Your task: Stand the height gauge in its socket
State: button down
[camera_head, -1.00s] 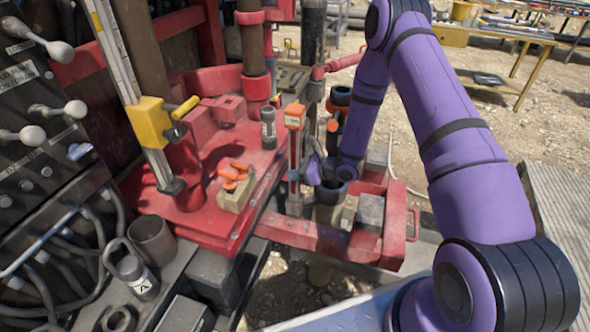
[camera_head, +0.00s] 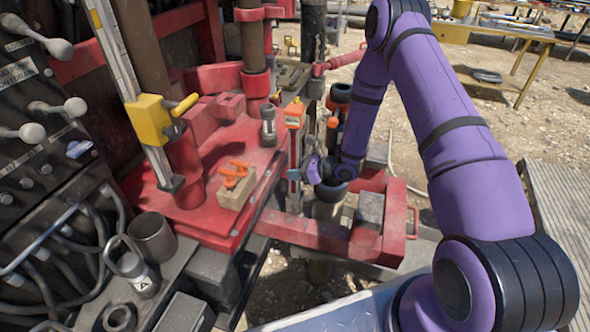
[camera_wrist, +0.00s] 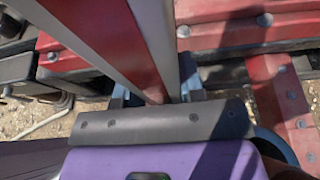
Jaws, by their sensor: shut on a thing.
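The height gauge (camera_head: 294,140) is a slim upright post with an orange top, a pale label and red and grey sides. It stands nearly upright beside the red deck. My gripper (camera_head: 307,171) is shut on its lower part, coming from the right. In the wrist view the gauge (camera_wrist: 120,45) runs as red and grey faces from the upper left down to the jaws, and my gripper's grey plate hides its lower end. I cannot tell whether the foot is inside a socket; the socket is not clearly visible.
The red deck (camera_head: 215,215) carries a wooden block (camera_head: 237,190) with orange clips and a small dark cylinder (camera_head: 268,127). A scale with a yellow slider (camera_head: 150,120) stands at the left. A red frame (camera_head: 310,232) runs below my gripper. Lever controls (camera_head: 45,48) are far left.

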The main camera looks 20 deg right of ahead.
jog(key=shift+f, duration=0.15)
jog(key=c, duration=0.6)
grip_release()
jog(key=shift+c, duration=0.2)
jog(key=v, duration=1)
jog(key=shift+s+d, duration=0.2)
jog(key=shift+d, duration=0.1)
jog(key=shift+s, duration=0.1)
